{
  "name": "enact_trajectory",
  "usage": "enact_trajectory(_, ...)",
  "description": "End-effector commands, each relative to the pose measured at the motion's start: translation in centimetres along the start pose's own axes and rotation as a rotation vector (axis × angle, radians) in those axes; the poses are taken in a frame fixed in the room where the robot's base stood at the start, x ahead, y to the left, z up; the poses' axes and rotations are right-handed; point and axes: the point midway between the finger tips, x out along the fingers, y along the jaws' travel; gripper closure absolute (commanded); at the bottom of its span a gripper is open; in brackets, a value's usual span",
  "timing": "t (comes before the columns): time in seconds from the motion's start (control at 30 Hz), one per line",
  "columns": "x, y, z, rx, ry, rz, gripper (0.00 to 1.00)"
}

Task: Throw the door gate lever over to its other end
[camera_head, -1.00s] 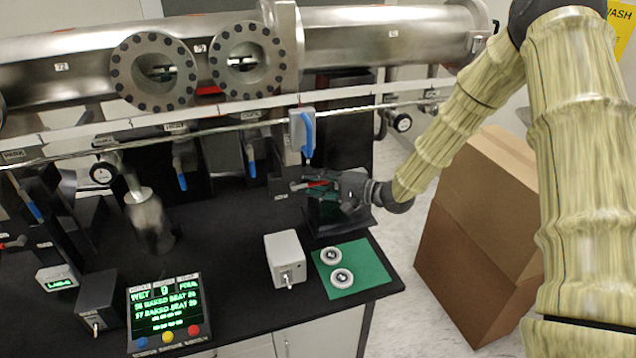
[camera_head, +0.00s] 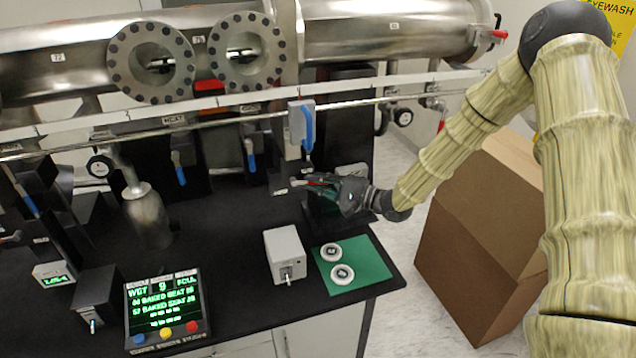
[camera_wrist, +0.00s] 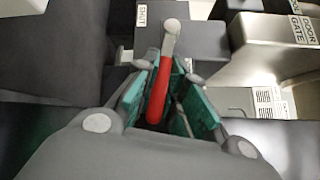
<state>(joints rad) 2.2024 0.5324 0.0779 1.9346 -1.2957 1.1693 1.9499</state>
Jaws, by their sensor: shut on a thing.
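The door gate lever (camera_wrist: 161,85) has a red grip and a pale rounded tip. In the wrist view it stands between the green pads of my gripper (camera_wrist: 172,100), tip pointing up the picture and leaning slightly right. My gripper is shut on the red grip. A "SHUT" label (camera_wrist: 142,16) is at the upper left of the lever and a "DOOR GATE" label (camera_wrist: 304,27) is on a block to the right.
A blue-handled valve (camera_head: 306,128) hangs just above my gripper. A grey box with a toggle (camera_head: 285,252) and a green mat (camera_head: 352,268) with two round pieces lie in front. A cardboard box (camera_head: 478,235) stands right of the bench, under my arm.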

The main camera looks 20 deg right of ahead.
Motion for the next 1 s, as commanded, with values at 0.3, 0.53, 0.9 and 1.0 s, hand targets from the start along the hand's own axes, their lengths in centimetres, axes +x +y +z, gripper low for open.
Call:
enact_trajectory(0.3, 0.3, 2.7, -0.3, 0.199, -0.054, -0.198, 1.00)
enact_trajectory(0.53, 0.7, 3.7, -0.2, 0.323, -0.089, -0.321, 1.00)
enact_trajectory(0.9, 1.4, 4.5, 0.3, 0.468, -0.131, -0.467, 1.00)
enact_trajectory(1.0, 1.6, 4.6, 0.4, 0.492, -0.137, -0.491, 1.00)
